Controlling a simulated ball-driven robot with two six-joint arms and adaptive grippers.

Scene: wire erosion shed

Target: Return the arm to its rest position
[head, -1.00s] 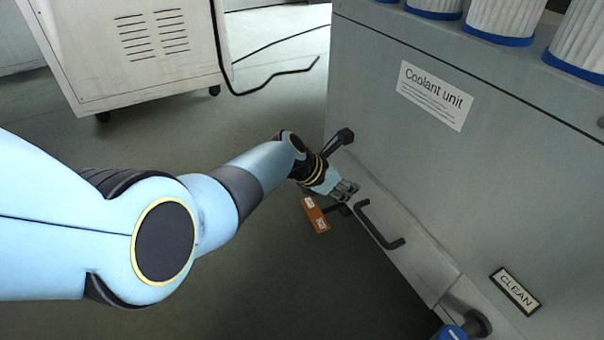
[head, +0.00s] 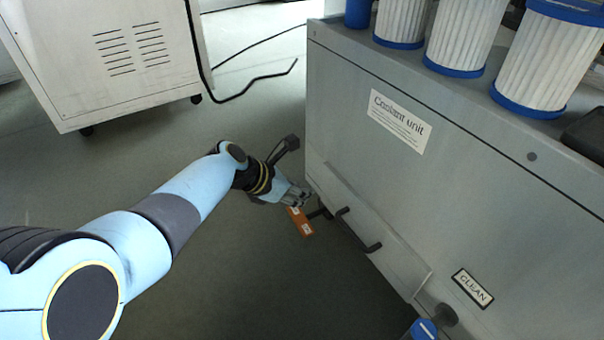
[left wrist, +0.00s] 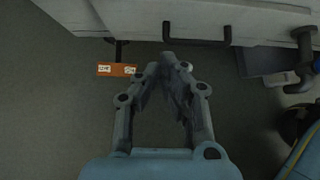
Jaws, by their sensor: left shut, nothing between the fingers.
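My left gripper (head: 300,198) is shut and empty, in front of the lower part of the grey coolant unit (head: 440,190). In the left wrist view the gripper (left wrist: 168,62) shows its fingertips close together with nothing between them. An orange tag (head: 300,222) with white labels is just below and beside the gripper in the head view. The tag (left wrist: 117,70) shows left of the fingers in the left wrist view, apart from them. A black drawer handle (head: 360,232) is to the right of the gripper. My right gripper is not in view.
White filter cartridges (head: 462,38) with blue rims stand on the unit. A white cabinet (head: 120,60) on casters stands behind left, with a black cable (head: 245,92).

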